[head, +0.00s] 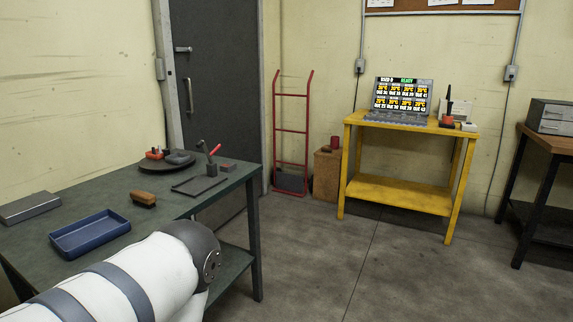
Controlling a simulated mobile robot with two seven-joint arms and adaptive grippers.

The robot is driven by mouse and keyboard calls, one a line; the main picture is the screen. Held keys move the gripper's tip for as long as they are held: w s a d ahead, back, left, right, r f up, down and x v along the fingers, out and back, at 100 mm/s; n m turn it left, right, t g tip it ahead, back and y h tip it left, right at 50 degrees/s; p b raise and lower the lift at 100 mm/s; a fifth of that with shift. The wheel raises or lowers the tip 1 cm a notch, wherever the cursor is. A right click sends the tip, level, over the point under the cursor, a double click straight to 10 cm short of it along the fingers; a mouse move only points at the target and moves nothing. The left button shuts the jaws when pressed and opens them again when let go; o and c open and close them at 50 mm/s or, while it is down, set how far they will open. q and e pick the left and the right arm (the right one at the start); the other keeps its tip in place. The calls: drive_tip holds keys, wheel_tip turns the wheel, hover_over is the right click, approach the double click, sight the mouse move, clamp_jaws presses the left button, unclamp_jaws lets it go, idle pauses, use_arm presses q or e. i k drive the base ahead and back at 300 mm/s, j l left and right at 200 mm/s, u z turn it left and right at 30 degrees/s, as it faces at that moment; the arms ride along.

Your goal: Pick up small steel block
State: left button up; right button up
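A green-topped workbench (170,212) stands at the left in the head view. A small dark grey block (212,170) is on it near the far right corner, close to a red-handled tool (215,150). I cannot tell for sure that this is the small steel block. A larger flat grey block (29,207) lies at the bench's left edge. My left arm comes in from the lower left, in front of the bench, and its gripper does not show. My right gripper is not in view.
The bench also holds a blue tray (90,236), a wooden-backed brush (143,198), a dark flat tray (183,189) and a round dark plate (165,165) with small items. The floor between is clear.

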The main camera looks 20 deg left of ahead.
sight(227, 167)
drive_tip(key=i+l+u, duration=0.15)
drive_tip(key=i+u, duration=0.25)
drive_tip(key=i, duration=0.2)
drive_tip(key=i+l+u, duration=0.4)
drive_tip(key=i, duration=0.25)
drive_tip(key=i+l+u, duration=0.35)
drive_tip(key=i, duration=0.2)
